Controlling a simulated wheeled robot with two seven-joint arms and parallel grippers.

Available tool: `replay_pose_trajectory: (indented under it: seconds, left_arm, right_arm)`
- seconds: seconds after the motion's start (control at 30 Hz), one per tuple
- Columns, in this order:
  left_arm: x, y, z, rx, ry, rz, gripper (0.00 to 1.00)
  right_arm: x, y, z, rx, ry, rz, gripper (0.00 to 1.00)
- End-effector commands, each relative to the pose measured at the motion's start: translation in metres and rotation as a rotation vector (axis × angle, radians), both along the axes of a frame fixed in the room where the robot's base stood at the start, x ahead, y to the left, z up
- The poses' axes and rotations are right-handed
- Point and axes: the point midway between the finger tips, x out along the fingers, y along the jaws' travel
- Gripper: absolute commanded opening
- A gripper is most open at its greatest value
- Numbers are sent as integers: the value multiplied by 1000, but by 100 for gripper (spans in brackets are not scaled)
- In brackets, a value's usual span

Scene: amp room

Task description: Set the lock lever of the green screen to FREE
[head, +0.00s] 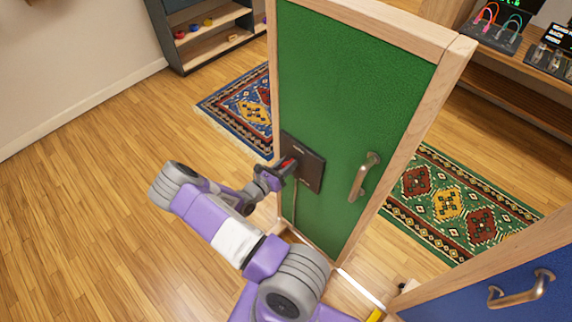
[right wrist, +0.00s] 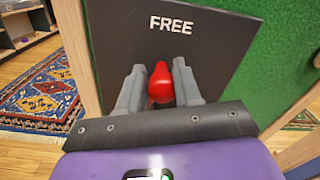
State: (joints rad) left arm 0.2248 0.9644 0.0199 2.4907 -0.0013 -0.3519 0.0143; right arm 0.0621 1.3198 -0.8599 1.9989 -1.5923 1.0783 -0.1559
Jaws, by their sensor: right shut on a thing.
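The green screen (head: 350,95) stands upright in a pale wood frame in the head view. A dark lock plate (head: 311,170) is fixed low on its left part. In the right wrist view the plate (right wrist: 222,55) carries the word FREE near its top. The red lock lever (right wrist: 160,84) sits below that word, between the fingers of my right gripper (right wrist: 158,80), which is shut on it. In the head view my right gripper (head: 279,170) is at the plate and covers most of the lever. The lower part of the plate is hidden. My left gripper is not in view.
A metal handle (head: 362,178) is on the green screen right of the plate. A blue panel (head: 505,300) with a handle stands at the lower right. Patterned rugs lie behind the screen. Shelves (head: 208,35) stand at the back left. The wood floor at left is clear.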

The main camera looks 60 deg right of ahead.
Motion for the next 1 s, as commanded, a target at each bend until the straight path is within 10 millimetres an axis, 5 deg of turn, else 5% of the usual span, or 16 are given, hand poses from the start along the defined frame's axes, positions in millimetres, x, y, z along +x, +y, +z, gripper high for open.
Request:
replay_pose_trajectory:
  seconds: [0.13, 0.47, 1.0]
  left_arm:
    - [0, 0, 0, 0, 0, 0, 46]
    - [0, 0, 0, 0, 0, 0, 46]
    - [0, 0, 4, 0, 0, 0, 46]
  right_arm:
    - [0, 1, -2, 9, 3, 2, 54]
    - [2, 3, -1, 3, 0, 3, 54]
    - [24, 70, -1, 6, 1, 2, 54]
